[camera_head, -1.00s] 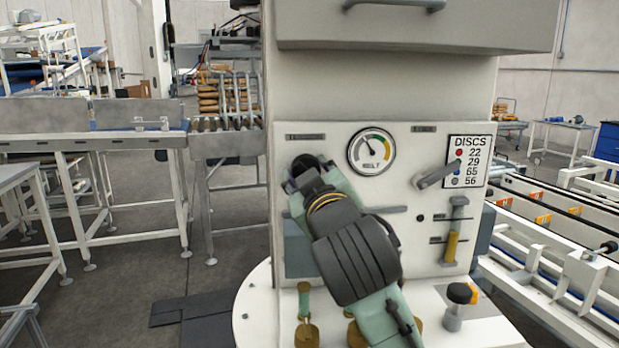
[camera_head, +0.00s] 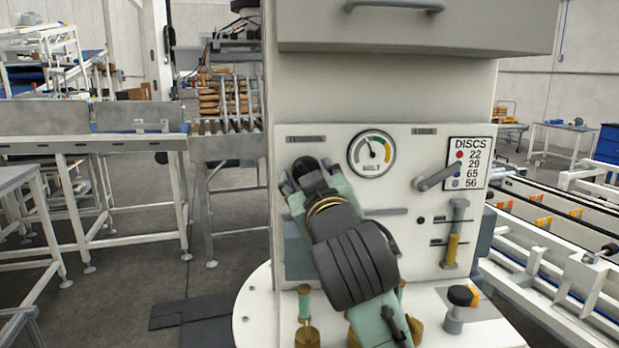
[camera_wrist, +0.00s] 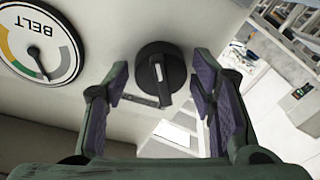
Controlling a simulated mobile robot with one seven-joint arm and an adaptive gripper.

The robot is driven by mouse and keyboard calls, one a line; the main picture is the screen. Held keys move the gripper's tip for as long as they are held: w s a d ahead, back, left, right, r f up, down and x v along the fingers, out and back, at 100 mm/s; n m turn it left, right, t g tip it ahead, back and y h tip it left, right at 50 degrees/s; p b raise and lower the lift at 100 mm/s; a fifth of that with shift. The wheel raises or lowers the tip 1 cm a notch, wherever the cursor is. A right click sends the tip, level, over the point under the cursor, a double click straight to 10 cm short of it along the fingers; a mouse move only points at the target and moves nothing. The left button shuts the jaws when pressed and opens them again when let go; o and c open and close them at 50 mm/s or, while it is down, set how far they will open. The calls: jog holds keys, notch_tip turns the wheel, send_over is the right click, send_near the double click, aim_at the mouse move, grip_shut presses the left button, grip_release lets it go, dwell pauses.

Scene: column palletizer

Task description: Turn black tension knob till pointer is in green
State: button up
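The black tension knob (camera_wrist: 160,72) is on the pale front panel, with a light mark on its raised grip. My gripper (camera_wrist: 160,84) is open, one finger on each side of the knob, with visible gaps and no clear contact. In the head view, my gripper (camera_head: 304,172) is at the panel's upper left and mostly hides the knob. The round BELT gauge (camera_head: 372,154) is right of it; its pointer leans slightly left of straight up, just short of the green band. The gauge (camera_wrist: 38,45) appears upside down in the wrist view, its pointer beside the green.
A grey lever (camera_head: 437,177) and a DISCS sign (camera_head: 469,163) are on the panel's right side. A yellow-handled slider (camera_head: 452,247) is below them. A black-topped knob (camera_head: 461,296) stands on the lower ledge. A drawer-like housing (camera_head: 410,25) overhangs the panel.

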jog(key=shift+o, duration=0.8)
jog(key=s+d, duration=0.1)
jog(key=s, duration=0.6)
jog(key=shift+s+d+f, duration=0.15)
jog(key=shift+s+f, duration=0.05)
